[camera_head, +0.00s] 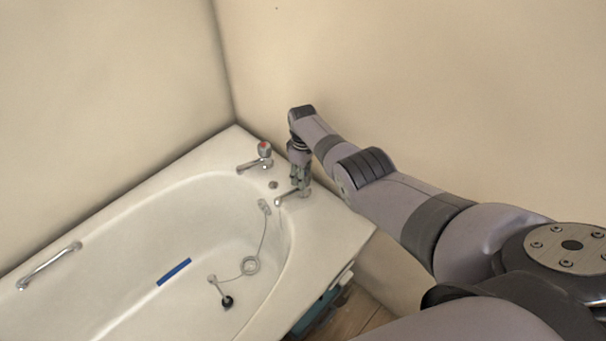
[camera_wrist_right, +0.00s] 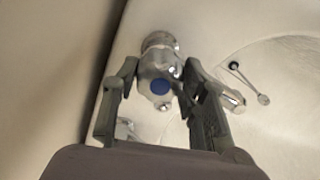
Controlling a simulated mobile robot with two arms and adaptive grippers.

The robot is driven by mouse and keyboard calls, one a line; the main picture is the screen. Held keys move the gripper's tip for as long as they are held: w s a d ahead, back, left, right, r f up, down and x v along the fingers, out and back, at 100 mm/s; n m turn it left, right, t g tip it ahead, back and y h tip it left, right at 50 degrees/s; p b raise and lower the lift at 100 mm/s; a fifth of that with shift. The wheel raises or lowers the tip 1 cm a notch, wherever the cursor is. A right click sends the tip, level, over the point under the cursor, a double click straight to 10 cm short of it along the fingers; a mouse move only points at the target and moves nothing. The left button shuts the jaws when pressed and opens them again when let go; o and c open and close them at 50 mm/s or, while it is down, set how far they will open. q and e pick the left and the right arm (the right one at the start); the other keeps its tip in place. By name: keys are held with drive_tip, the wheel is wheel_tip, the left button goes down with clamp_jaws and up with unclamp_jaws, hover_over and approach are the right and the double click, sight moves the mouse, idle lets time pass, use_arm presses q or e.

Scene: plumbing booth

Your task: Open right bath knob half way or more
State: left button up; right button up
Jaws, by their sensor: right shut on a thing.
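The right bath tap is chrome, and its spout (camera_head: 288,197) points left over the tub in the head view. Its knob (camera_wrist_right: 158,74), with a blue dot on top, sits between the two fingers of my right gripper (camera_wrist_right: 160,85) in the wrist view. The fingers are shut on the knob from both sides. In the head view my right gripper (camera_head: 300,180) reaches down onto this tap from above and hides most of the knob. How far the knob is turned cannot be told. My left gripper is not in view.
A second tap (camera_head: 263,157) with a red-marked knob stands to the left, near the wall corner. The white bathtub (camera_head: 335,232) holds a plug on a chain (camera_head: 226,301) and a blue strip (camera_head: 174,272). A grab handle (camera_head: 48,266) is on the far rim. Beige walls rise close behind the taps.

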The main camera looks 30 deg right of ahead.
drive_tip(key=o, duration=1.2)
drive_tip(key=shift+c, duration=0.2)
drive_tip(key=shift+r, duration=0.1)
drive_tip(key=shift+w+r, duration=0.1)
drive_tip(key=shift+r, duration=0.4)
wheel_tip(320, 180, up, 11)
drive_tip(key=shift+f, duration=0.1)
